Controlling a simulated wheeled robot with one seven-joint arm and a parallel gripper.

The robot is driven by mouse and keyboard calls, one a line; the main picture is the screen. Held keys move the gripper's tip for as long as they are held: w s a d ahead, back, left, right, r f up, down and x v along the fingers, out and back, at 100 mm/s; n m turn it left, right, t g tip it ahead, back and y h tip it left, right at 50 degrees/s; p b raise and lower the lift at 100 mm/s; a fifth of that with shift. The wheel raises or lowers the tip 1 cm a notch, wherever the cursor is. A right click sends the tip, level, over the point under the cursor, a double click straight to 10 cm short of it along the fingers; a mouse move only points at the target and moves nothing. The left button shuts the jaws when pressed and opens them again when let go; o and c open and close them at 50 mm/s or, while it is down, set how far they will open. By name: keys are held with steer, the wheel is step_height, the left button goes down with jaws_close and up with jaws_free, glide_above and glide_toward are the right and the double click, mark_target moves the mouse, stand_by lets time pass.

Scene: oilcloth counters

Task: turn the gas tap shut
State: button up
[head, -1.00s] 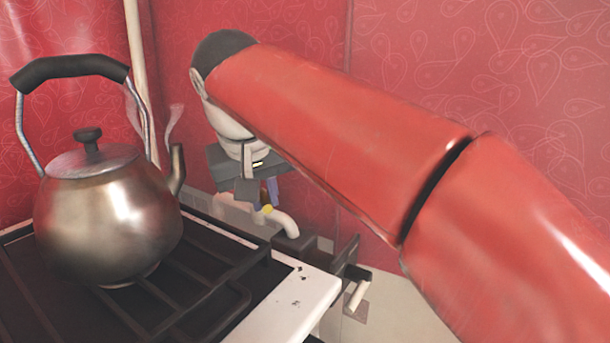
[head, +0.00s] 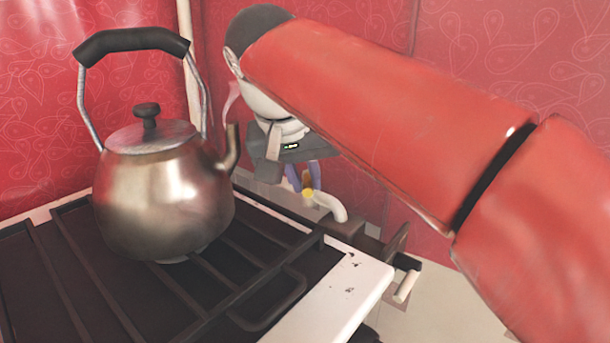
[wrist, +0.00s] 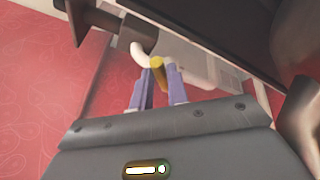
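The tap's body is mostly hidden.
A steel kettle (head: 165,200) with a black handle stands on the black hob grate (head: 85,265), its spout towards my arm. The cooker's white edge (head: 345,300) and a dark bracket with a pale rod (head: 405,287) lie right of it. Red patterned wall (head: 520,60) stands behind.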

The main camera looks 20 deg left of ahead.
steer(key=o, duration=0.4)
steer(key=v, duration=0.7)
steer(key=shift+s+r, duration=0.1)
steer(key=shift+r, duration=0.3)
steer(key=shift+c, duration=0.4)
